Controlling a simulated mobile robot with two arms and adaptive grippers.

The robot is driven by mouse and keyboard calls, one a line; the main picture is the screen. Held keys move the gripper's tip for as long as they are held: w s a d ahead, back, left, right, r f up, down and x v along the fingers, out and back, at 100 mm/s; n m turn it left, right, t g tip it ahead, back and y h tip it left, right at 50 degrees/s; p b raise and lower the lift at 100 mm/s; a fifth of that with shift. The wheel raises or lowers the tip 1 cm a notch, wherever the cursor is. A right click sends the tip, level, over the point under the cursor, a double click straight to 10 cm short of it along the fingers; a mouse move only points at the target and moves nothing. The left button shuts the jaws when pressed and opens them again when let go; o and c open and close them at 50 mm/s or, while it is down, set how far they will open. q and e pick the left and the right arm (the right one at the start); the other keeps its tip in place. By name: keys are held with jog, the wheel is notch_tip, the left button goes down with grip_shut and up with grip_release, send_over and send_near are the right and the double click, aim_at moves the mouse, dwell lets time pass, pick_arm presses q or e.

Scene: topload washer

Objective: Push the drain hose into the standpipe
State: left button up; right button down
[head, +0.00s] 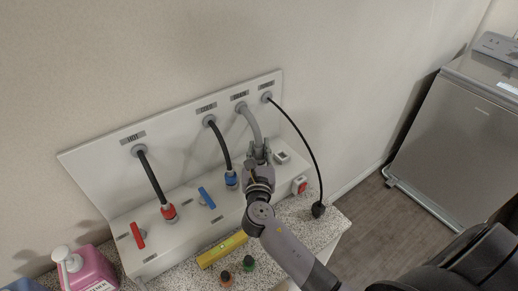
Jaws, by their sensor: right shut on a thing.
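The grey drain hose (253,124) comes out of the upright panel under a label and curves down to my right gripper. My right gripper (258,152) is shut on the hose near its lower end, above the white ledge. The gripper and its wrist hide the hose's end. I cannot make out the standpipe; it may be behind the gripper, so I cannot tell whether the hose end is in it. My left gripper is not in view.
A black hose with a red end (152,180) and one with a blue end (222,155) stand to the left. A black power cord (309,148) hangs at right. A yellow level (222,249), two small caps and a pink bottle (88,270) lie in front.

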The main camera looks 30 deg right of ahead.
jog(key=shift+f+b, duration=0.4)
jog(key=shift+f, duration=0.2)
jog(key=c, duration=1.3)
grip_release()
jog(key=v, duration=1.2)
jog(key=shift+a, duration=0.1)
